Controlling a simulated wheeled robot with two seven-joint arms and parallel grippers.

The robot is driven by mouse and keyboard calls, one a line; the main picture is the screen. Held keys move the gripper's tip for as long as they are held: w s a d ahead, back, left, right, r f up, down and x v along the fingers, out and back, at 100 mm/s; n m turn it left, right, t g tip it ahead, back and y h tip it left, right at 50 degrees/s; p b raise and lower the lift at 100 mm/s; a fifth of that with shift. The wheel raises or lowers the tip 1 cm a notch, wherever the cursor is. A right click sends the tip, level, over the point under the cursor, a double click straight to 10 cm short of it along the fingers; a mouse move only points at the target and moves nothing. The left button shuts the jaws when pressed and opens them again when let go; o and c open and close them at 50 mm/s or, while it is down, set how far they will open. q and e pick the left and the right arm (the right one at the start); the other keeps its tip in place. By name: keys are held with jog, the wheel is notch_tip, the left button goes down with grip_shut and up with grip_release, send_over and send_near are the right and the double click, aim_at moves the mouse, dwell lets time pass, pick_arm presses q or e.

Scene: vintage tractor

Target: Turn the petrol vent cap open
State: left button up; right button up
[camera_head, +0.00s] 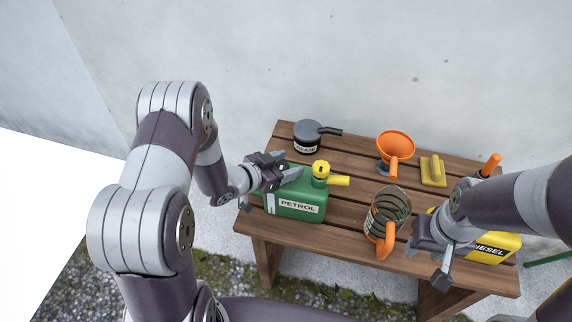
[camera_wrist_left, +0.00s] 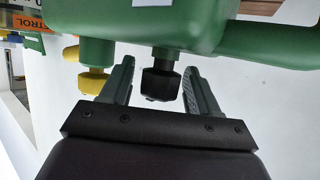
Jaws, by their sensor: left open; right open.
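The green petrol can (camera_head: 285,195) stands on the left part of the wooden bench, its PETROL label facing me. Its yellow cap (camera_head: 321,169) and yellow spout (camera_head: 339,181) are at the top right. In the left wrist view, which is upside down, a black vent cap (camera_wrist_left: 160,82) sticks out of the green can (camera_wrist_left: 220,25). My left gripper (camera_head: 290,167) is open at the can's top left; its fingers (camera_wrist_left: 160,78) stand either side of the black cap, with visible gaps. The head view hides this cap behind the gripper. My right gripper (camera_head: 427,262) is open near the bench's front right.
On the bench (camera_head: 345,218) are a dark grey can (camera_head: 307,136), an orange funnel (camera_head: 396,146), a yellow float (camera_head: 433,171), a jug with an orange handle (camera_head: 386,240) and a yellow diesel can (camera_head: 508,243) partly behind my right arm. A wall rises behind.

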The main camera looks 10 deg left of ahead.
pick_arm(q)
jog(key=shift+w+d, duration=0.15)
jog(key=c, duration=1)
jog(key=shift+n+y, duration=0.3)
jog(key=n+t+y, duration=0.2)
jog(key=n+y, duration=0.1)
jog(key=shift+n+y, duration=0.3)
jog(key=shift+y, duration=0.1)
jog(key=n+y, duration=0.1)
jog(key=y, duration=0.1)
jog(key=n+y, duration=0.2)
jog(key=shift+w+a+n, duration=0.1)
jog(key=shift+a+n, duration=0.2)
jog(key=shift+a, duration=0.05)
jog(key=n+y, duration=0.2)
jog(key=n+y+p, duration=0.1)
jog(key=y, duration=0.1)
jog(key=shift+a, duration=0.25)
jog(key=shift+a+n+g+y+p, duration=0.15)
jog(key=shift+n+g+y+p, duration=0.15)
jog(key=shift+n+g+y, duration=0.5)
jog(key=shift+a+n+g+y+p, duration=0.1)
jog(key=shift+n+g+y+p, duration=0.2)
jog(key=shift+n+y, duration=0.9)
